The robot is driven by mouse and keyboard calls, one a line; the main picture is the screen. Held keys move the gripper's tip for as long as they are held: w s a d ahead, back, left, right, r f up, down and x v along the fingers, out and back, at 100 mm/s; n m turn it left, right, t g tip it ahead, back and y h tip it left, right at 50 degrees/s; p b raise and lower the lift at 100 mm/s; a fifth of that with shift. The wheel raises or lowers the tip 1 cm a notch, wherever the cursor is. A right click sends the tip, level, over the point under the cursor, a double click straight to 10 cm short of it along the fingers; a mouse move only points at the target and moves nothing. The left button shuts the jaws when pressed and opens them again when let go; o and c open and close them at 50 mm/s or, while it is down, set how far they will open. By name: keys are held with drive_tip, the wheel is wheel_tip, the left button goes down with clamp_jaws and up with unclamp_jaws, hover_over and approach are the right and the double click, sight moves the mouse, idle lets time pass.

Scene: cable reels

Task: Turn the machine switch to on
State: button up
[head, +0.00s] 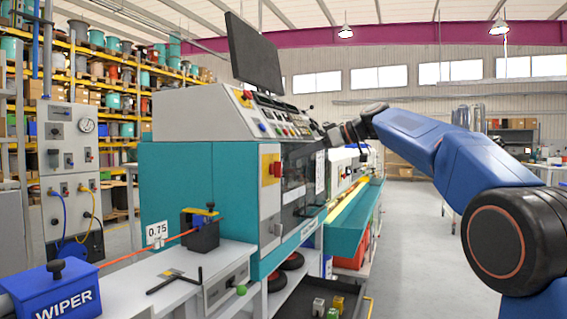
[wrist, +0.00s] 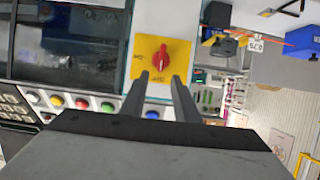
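The machine switch is a red knob (wrist: 160,58) on a yellow square plate (wrist: 147,46), fixed to a pale panel. The plate bears small dark lettering that I cannot read surely. In the head view, the red knob (head: 276,169) faces outward on the front of the teal and grey machine (head: 178,180). My gripper (wrist: 160,77) is open and empty. Its two fingers point toward the knob, with the fingertips just below it in the wrist view. They do not appear to touch it. In the head view, my gripper's dark end is near the sloping control panel (head: 270,115).
Coloured push buttons (wrist: 82,103) line the panel beside the switch. A dark window (wrist: 70,40) lies at its left in the wrist view. A monitor (head: 254,55) stands above the machine. A blue wiper block (head: 55,290) is at the lower left. The aisle floor (head: 405,230) is clear.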

sight(276, 169)
drive_tip(key=x, duration=0.7)
drive_tip(key=shift+d, duration=0.1)
clamp_jaws()
